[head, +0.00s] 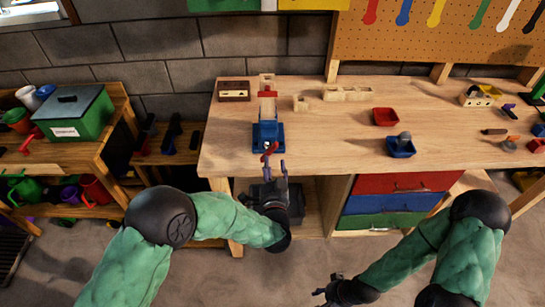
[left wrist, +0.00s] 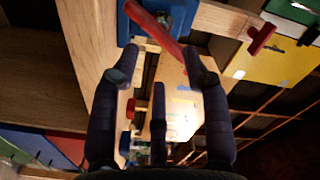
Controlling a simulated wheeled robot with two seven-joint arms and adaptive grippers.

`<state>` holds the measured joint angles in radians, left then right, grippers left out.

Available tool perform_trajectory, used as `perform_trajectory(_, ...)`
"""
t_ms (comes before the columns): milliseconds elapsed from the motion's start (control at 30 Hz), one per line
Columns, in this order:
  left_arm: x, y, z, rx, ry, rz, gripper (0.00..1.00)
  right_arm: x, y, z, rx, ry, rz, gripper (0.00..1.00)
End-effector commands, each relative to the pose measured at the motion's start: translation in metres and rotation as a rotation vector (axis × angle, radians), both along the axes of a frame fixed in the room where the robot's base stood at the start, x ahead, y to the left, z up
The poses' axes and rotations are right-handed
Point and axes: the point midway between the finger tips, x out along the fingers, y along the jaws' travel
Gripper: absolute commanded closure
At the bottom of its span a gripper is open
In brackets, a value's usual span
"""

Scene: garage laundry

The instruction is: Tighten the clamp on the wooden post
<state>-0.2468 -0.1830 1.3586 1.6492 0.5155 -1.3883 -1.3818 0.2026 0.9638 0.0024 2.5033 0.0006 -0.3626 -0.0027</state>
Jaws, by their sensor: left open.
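A blue clamp (head: 267,135) sits at the front left edge of the wooden workbench. A pale wooden post (head: 266,82) stands behind it, with a red piece (head: 267,94) across it. The clamp's red handle (head: 269,150) points toward me; it also shows in the left wrist view (left wrist: 152,24). My left gripper (head: 266,167) is open just in front of the handle, its fingers pointing at the clamp. In the left wrist view the handle lies beyond the fingertips, not between closed fingers; contact is unclear. My right gripper (head: 328,290) hangs low in front of the bench; its fingers are too small to read.
The workbench (head: 320,148) holds a red tray (head: 385,117), a blue tray (head: 401,147) and wooden blocks (head: 347,93). Drawers (head: 400,203) are below. A shelf with a green box (head: 75,117) stands left.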

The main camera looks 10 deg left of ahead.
Motion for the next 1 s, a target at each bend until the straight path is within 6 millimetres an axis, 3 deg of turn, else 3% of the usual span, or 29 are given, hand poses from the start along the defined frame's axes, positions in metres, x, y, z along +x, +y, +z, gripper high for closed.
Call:
perform_trajectory(200, -0.036, -0.011, 0.0, 0.0, 0.0, -0.004, 0.54, 0.0, 0.0, 0.0, 0.0, 0.0, 0.0, 0.54)
perform_trajectory(400, -0.051, -0.015, 0.0, 0.001, 0.0, -0.001, 0.54, 0.0, 0.0, 0.0, 0.0, 0.0, 0.0, 0.54)
perform_trajectory(800, -0.053, -0.015, -0.001, -0.008, -0.001, 0.0, 0.54, 0.0, 0.0, 0.0, 0.0, 0.0, 0.0, 0.54)
perform_trajectory(1000, -0.048, -0.008, -0.004, -0.142, -0.036, 0.003, 0.54, 0.0, 0.0, 0.004, 0.0, 0.0, 0.0, 0.54)
